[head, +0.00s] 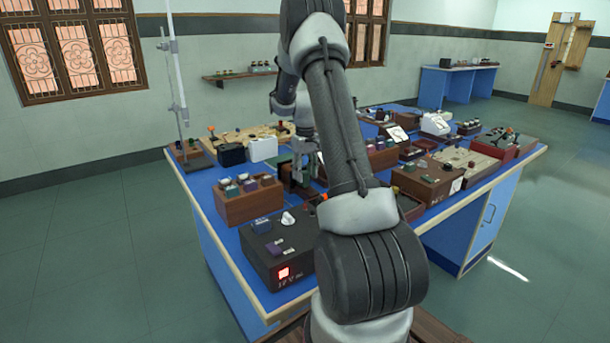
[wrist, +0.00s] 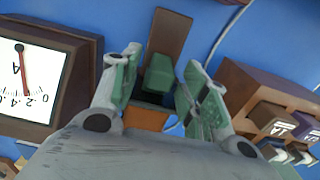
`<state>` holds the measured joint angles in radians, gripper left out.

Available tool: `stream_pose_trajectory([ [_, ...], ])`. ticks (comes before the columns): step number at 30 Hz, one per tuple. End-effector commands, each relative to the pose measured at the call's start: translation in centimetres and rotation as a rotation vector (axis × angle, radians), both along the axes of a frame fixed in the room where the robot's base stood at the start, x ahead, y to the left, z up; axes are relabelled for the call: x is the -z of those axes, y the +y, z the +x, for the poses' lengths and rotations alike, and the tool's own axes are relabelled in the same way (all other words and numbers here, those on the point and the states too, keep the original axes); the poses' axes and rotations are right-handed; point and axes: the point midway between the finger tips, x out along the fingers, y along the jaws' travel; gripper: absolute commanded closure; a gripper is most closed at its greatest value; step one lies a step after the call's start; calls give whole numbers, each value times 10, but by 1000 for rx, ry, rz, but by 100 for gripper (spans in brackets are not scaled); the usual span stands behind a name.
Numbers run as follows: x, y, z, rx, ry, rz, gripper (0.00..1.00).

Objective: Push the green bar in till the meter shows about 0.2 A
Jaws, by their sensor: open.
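The green bar (wrist: 160,74) lies between my gripper's fingers in the wrist view, with a brown strip beyond it and an orange part on the near side. My gripper (wrist: 160,97) is open, one finger on each side of the bar. I cannot tell whether a finger touches it. The meter (wrist: 50,58) is at the left of the wrist view, marked A, its white dial turned. Its red needle points close to the .2 mark. In the head view my gripper (head: 302,172) is over the blue bench, and the bar cannot be made out.
A wooden box (head: 248,200) with coloured terminals stands left of the gripper, also at the right of the wrist view (wrist: 240,85). A black supply box (head: 275,250) with a lit red switch is at the near edge. More instruments crowd the bench (head: 205,195) to the right.

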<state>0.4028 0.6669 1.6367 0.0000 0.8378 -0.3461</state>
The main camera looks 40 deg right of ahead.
Motion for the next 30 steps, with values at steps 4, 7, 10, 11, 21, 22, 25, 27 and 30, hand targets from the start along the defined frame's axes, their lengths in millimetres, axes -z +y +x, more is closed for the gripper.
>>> stream_pose_trajectory([
  [4,9,0,0,0,0,0,55],
  [7,10,0,0,0,0,0,55],
  [10,10,0,0,0,0,0,55],
  [11,10,0,0,0,0,0,55],
  [21,9,0,0,1,0,0,100],
  [22,9,0,0,1,0,0,100],
  [25,9,0,0,1,0,0,100],
  [27,9,0,0,0,0,0,100],
  [30,9,0,0,0,0,0,70],
])
